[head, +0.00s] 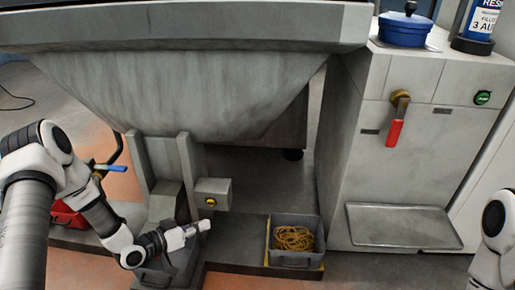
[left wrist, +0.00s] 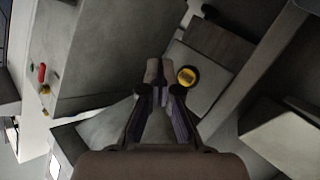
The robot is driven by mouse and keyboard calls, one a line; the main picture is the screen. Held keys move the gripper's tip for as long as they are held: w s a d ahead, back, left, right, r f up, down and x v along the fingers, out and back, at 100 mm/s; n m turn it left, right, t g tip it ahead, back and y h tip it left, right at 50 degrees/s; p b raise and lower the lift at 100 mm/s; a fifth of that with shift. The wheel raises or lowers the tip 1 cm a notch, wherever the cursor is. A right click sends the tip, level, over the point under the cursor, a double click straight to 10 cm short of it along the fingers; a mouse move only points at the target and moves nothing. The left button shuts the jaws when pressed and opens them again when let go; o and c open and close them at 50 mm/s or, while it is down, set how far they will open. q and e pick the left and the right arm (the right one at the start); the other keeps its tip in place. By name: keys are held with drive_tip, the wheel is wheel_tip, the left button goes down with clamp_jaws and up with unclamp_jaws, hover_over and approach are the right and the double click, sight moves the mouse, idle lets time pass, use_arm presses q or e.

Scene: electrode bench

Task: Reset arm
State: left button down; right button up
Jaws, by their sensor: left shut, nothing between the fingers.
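My left gripper (head: 196,230) is low in front of the hopper's chute, just below a small grey box with a yellow button (head: 211,201). In the left wrist view its two fingertips (left wrist: 163,80) are together with nothing between them. The yellow button (left wrist: 187,75) shows just right of the fingertips there, and the gripper looks apart from it. My right arm shows only in part at the right edge of the head view, and its gripper is out of the picture.
A large grey hopper (head: 190,85) hangs above the left arm. A grey bin of yellow bands (head: 293,240) stands on the low ledge to the right. A cabinet (head: 400,190) carries a red-handled valve (head: 394,132) and a blue pot (head: 405,30). A red box (head: 68,216) is at left.

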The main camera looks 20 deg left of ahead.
use_arm(q)
drive_tip(key=s+d+m+g+p, duration=0.1)
drive_tip(key=s+d+g+p, duration=0.5)
drive_tip(key=d, duration=0.6)
drive_tip(key=s+a+f+n+g+y+p, duration=0.1)
drive_tip(key=s+a+f+g+y, duration=0.2)
drive_tip(key=s, duration=0.7)
drive_tip(key=s+a+f+n+g+y+p, duration=0.15)
drive_tip(key=s+g+y, duration=0.25)
drive_tip(key=s, duration=0.7)
wheel_tip(320, 180, up, 39)
drive_tip(key=d+p, duration=0.1)
drive_tip(key=p, duration=3.7)
drive_tip(key=shift+w+m, duration=0.35)
drive_tip(key=shift+w, duration=0.05)
drive_tip(key=shift+f, duration=0.1)
